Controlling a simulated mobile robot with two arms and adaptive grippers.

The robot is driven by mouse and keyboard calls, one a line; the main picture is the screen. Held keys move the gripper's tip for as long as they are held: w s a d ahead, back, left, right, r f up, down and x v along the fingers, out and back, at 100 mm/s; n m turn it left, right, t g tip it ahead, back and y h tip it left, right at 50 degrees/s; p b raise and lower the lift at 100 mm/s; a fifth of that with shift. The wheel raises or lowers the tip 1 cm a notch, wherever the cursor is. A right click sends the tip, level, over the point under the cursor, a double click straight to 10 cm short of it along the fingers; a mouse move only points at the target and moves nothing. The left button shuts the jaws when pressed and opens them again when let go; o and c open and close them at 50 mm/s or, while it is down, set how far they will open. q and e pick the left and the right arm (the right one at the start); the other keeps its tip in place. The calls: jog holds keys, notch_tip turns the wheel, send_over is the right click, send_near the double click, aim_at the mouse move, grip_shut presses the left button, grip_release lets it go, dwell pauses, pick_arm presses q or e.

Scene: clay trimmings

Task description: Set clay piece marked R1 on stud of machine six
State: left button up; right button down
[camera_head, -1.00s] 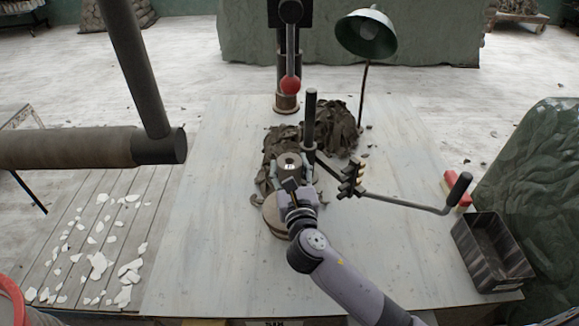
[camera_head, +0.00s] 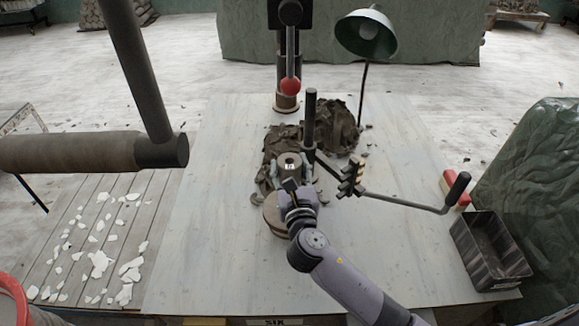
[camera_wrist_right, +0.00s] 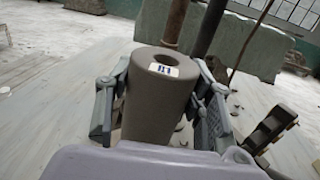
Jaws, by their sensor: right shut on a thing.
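The clay piece marked R1 (camera_head: 290,160) is a grey-brown upright cylinder with a round hole in its top and a white label. In the right wrist view the piece (camera_wrist_right: 160,105) stands between both fingers, and its label reads R1. My right gripper (camera_wrist_right: 160,112) is shut on it; in the head view the gripper (camera_head: 290,178) reaches it from the front. The base of the piece is hidden. A label reading SIX (camera_head: 272,322) shows at the front edge of the bench. I cannot make out a stud. My left gripper is not in view.
Dark clay trimmings (camera_head: 283,142) lie behind the piece, near a black post (camera_head: 310,118). A round disc (camera_head: 270,214) lies just in front. A cranked handle (camera_head: 420,207) and black bin (camera_head: 488,250) are to the right. The pale bench (camera_head: 215,225) is clear at left.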

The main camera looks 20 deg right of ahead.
jog(key=shift+f+b, duration=1.1)
jog(key=shift+f, duration=0.55)
jog(key=c, duration=0.9)
grip_release()
jog(key=shift+o, duration=1.1)
jog(key=shift+f, duration=0.15)
jog(key=s+a, duration=0.1)
jog(key=s, duration=1.1)
jog(key=shift+a, duration=0.4)
